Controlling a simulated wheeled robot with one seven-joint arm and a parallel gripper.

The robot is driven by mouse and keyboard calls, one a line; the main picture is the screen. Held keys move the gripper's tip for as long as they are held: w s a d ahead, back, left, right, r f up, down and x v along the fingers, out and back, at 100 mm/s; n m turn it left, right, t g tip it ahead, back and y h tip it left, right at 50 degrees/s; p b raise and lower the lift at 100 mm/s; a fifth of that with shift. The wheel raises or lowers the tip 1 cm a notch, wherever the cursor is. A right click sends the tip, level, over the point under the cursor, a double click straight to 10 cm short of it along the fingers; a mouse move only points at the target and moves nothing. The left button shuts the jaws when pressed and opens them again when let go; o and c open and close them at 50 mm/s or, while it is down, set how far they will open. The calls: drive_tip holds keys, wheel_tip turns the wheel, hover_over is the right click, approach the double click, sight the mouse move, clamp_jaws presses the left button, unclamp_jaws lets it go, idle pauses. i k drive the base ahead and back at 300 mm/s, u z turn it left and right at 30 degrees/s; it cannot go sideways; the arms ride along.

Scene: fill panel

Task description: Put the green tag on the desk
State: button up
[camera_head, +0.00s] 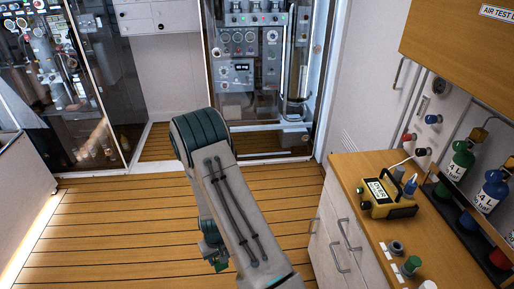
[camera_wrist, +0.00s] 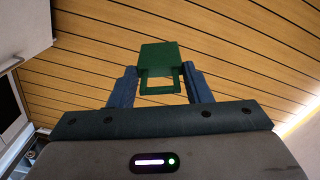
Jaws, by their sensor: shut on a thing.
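In the wrist view a green tag (camera_wrist: 160,57) with a square plate and an open frame handle is held between the two fingers of my gripper (camera_wrist: 160,88). My gripper is shut on its frame end, and the plate sticks out beyond the fingertips. Wooden floor planks show behind the tag. The desk (camera_head: 440,255), a wood-topped cabinet with white drawers, stands at the right.
On the desk are a yellow device (camera_head: 388,199), a dark fitting (camera_head: 396,248) and a green-topped fitting (camera_head: 411,266). A green bottle (camera_head: 460,160) and a blue bottle (camera_head: 491,190) stand in a rack at its right. The floor (camera_head: 90,220) left of my arm is clear.

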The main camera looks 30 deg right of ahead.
sight(362, 169)
drive_tip(key=i, duration=2.75)
drive_tip(key=z, duration=3.7)
